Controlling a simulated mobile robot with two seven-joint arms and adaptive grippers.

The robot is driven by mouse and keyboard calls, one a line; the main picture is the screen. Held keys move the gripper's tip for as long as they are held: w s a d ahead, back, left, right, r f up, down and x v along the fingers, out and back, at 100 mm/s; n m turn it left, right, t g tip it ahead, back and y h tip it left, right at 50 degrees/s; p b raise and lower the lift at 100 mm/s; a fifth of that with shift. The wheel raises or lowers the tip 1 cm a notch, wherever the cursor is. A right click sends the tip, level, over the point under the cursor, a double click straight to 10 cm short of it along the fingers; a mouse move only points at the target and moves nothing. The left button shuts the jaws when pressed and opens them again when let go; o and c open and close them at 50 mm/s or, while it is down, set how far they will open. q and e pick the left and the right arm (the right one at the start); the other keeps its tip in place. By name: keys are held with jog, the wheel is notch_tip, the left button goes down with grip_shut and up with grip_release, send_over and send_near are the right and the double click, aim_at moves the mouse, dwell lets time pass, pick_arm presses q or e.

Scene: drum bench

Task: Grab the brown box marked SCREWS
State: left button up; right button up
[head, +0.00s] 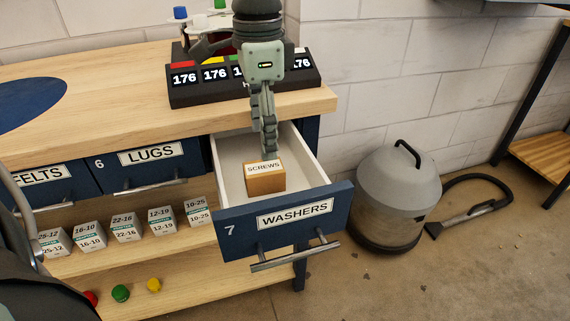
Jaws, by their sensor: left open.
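The brown box marked SCREWS (266,183) sits inside the pulled-out drawer 7, labelled WASHERS (238,221). Its white label faces up and toward me. My left gripper (269,151) points down over the drawer, its fingertips just above and behind the box's top edge in the picture. It is open, with nothing seen between its fingers. I cannot tell whether the fingertips touch the box. My right gripper is not in view.
The wooden benchtop (130,75) holds a black display block (200,99) behind my gripper. Closed drawers, including LUGS (148,170), stand left. Small white boxes (160,219) line the shelf below. A grey vacuum (397,195) stands on the floor at right.

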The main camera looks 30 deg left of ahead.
aim_at(264, 167)
pick_arm(q)
jog(key=shift+s+f, duration=0.1)
jog(key=shift+f, duration=0.35)
jog(key=shift+s+f, duration=0.2)
jog(key=shift+f, duration=0.75)
jog(key=f, duration=0.2)
jog(key=f+b, duration=0.1)
jog(key=f, duration=0.1)
jog(key=shift+s+d+f, duration=0.1)
jog(key=shift+s+f, duration=0.1)
jog(key=shift+f, duration=0.25)
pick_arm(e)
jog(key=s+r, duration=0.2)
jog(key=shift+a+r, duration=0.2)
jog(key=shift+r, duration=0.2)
pick_arm(q)
jog(key=shift+c, duration=0.4)
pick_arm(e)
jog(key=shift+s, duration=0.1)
pick_arm(q)
jog(key=shift+w, duration=0.1)
jog(key=c, duration=1.2)
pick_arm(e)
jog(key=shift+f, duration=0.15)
